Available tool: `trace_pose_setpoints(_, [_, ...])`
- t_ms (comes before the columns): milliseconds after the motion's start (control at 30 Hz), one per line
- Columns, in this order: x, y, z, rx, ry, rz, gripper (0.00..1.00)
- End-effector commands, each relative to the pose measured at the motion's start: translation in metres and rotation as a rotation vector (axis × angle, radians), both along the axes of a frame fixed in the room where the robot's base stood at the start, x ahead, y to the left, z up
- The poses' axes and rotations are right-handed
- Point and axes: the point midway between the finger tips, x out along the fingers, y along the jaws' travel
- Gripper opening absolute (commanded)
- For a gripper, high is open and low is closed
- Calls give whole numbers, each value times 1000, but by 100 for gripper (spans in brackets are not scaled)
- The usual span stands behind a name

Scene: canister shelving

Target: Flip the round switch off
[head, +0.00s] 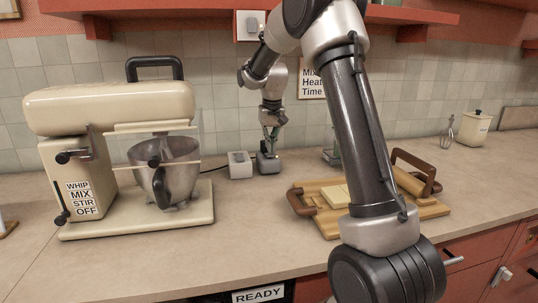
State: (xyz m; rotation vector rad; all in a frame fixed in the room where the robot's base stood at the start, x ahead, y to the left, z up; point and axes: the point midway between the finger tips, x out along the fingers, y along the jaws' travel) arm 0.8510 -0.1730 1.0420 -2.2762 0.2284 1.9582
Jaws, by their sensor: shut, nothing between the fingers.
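My gripper (271,132) points down near the back wall, with its fingers close together and nothing seen between them. Right below it stands a small dark grey device (267,162) on the counter. The fingertips are at its top; I cannot tell whether they touch it. Beside it on the left sits a small pale box (240,165) with a dark cable. No round switch can be made out clearly; the details of both small devices are too small to read.
A cream stand mixer (110,105) with a metal bowl (178,178) fills the left counter. A wooden board (428,210) with pale blocks lies at the right. A cream canister (473,128) and whisk (447,133) stand farther right. The front middle of the counter (240,235) is clear.

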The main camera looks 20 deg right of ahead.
Motion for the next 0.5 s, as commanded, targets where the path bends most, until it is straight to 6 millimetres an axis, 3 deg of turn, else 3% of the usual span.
trace_pose_setpoints(500, [0, 0, -4, 0, 0, 0, 0])
